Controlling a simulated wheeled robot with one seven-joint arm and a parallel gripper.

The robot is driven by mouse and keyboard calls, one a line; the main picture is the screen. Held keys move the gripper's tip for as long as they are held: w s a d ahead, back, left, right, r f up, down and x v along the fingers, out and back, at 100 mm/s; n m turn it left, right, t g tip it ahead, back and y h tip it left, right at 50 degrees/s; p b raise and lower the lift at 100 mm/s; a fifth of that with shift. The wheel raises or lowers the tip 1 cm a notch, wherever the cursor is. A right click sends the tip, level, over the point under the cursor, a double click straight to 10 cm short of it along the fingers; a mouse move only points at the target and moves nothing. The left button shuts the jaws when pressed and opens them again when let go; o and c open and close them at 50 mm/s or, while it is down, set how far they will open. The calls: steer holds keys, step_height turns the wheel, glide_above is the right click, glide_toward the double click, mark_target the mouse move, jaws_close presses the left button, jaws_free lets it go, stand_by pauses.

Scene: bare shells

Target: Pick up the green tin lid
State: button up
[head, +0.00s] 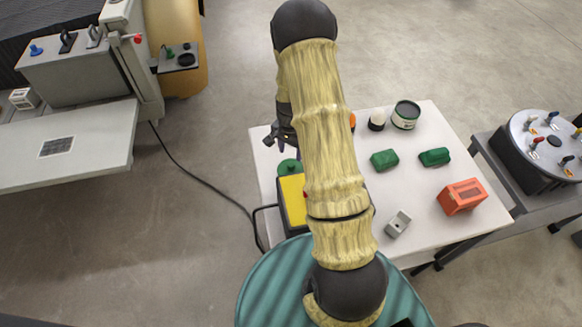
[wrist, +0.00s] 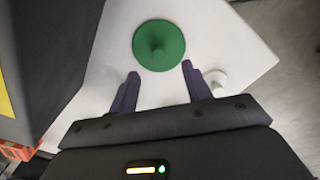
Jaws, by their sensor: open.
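The green tin lid (wrist: 159,46) is a flat round disc with a small knob in its middle, lying on the white table (wrist: 245,50). In the head view the lid (head: 289,167) shows at the table's left side, partly behind my arm. My gripper (wrist: 160,72) is open in the wrist view, its two dark fingers pointing toward the lid. The lid lies ahead of and between the fingertips, with nothing held. In the head view my gripper (head: 283,140) shows only in part beside my arm, above the lid in the picture.
A yellow-and-black box (head: 293,199) stands close to the lid. A small white object (wrist: 216,79) is beside the right finger. Green blocks (head: 384,160), an orange box (head: 462,196), a grey block (head: 398,223) and a green-and-white tin (head: 405,115) stand farther right.

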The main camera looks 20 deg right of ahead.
mark_target(291, 165)
steer(key=shift+f, duration=0.75)
steer(key=shift+d+f+p, duration=0.1)
steer(key=shift+f+p, duration=1.05)
steer(key=shift+f, duration=1.45)
steer(key=shift+s, duration=0.15)
steer(key=shift+c, duration=0.9)
jaws_close()
step_height(291, 165, up, 10)
steer(key=b, duration=0.2)
